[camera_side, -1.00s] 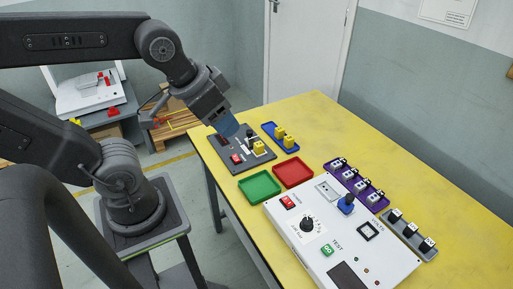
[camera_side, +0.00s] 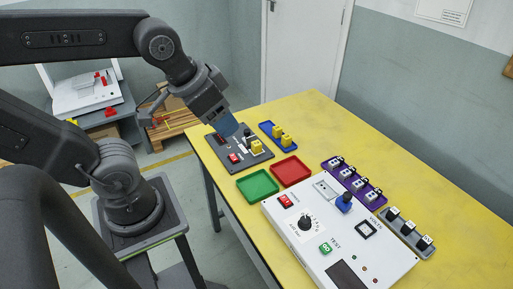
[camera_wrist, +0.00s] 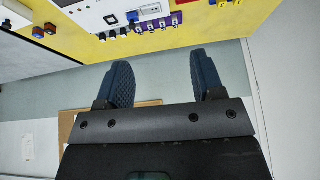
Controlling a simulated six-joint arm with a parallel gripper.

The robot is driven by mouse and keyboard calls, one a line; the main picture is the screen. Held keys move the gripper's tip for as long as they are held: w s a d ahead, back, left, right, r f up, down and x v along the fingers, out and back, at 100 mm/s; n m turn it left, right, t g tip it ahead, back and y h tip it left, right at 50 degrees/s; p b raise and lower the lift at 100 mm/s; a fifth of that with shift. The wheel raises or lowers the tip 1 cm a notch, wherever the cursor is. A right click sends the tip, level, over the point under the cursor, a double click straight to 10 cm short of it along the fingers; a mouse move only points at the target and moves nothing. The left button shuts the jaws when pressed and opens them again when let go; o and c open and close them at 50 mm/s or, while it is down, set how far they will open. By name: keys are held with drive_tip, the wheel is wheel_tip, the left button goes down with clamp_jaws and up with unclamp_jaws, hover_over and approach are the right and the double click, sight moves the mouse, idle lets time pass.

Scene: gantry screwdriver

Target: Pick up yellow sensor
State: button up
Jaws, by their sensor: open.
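Two yellow sensor blocks (camera_side: 281,136) sit in a small blue tray near the far left end of the yellow table. Another yellow block (camera_side: 256,146) sits on the dark panel beside that tray. My gripper (camera_side: 226,127) hangs near the left edge of this panel in the side view, apart from the yellow blocks, and its blue fingers hide part of the panel. In the wrist view my gripper (camera_wrist: 163,72) has its two fingers wide apart with nothing between them. The wrist view shows the table along its top, with floor behind the fingers.
A green tray (camera_side: 258,193) and a red tray (camera_side: 292,181) lie near the dark panel (camera_side: 231,168). A white test box (camera_side: 290,232) fills the near table, with a purple rack (camera_side: 328,165) and a grey rack (camera_side: 424,254) beside it. Yellow table beyond the racks is clear.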

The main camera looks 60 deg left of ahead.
drive_tip(key=w+a+f+m+g+y, duration=0.2)
drive_tip(key=w+a+m, duration=0.3)
drive_tip(key=w, duration=0.4)
drive_tip(key=m+g+y, duration=0.3)
drive_tip(key=m+g, duration=0.1)
drive_tip(key=m, duration=0.9)
hover_over(256, 143)
drive_tip(key=w+d, duration=0.1)
drive_tip(key=d, duration=0.1)
wheel_tip(256, 143, down, 25)
drive_tip(key=shift+d+f, duration=0.1)
drive_tip(key=shift+f, duration=0.1)
drive_tip(key=shift+h, duration=0.3)
drive_tip(key=shift+s+x, duration=0.1)
drive_tip(key=shift+x, duration=1.45)
drive_tip(key=shift+s+x, duration=0.15)
drive_tip(key=shift+x, duration=1.45)
drive_tip(key=c, duration=1.1)
drive_tip(key=shift+r, duration=0.2)
